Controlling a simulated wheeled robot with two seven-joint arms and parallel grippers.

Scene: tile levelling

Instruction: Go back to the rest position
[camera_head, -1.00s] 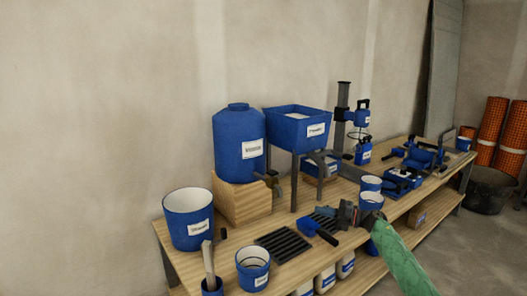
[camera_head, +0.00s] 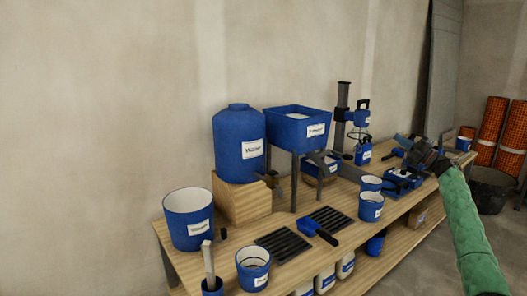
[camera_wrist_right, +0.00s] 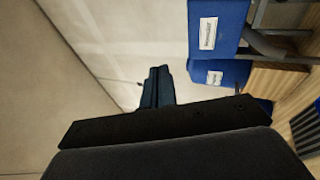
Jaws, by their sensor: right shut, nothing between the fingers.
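My right gripper (camera_head: 400,138) is raised over the far right part of the workbench (camera_head: 178,262), at the end of my green-sleeved arm. It is shut and empty, with its fingers pointing up and left. In the right wrist view its closed fingers (camera_wrist_right: 158,86) stand against the plain wall, with nothing between them. It hides some of the tools behind it at the bench's right end. My left gripper is not in view.
On the bench stand a blue tank (camera_head: 238,145), a blue hopper (camera_head: 297,120), a large bucket (camera_head: 188,220), smaller buckets (camera_head: 371,208), dark grates (camera_head: 282,245) and a blue-handled tool (camera_head: 318,231). Orange rolls (camera_head: 494,125) stand at right. Floor in front is open.

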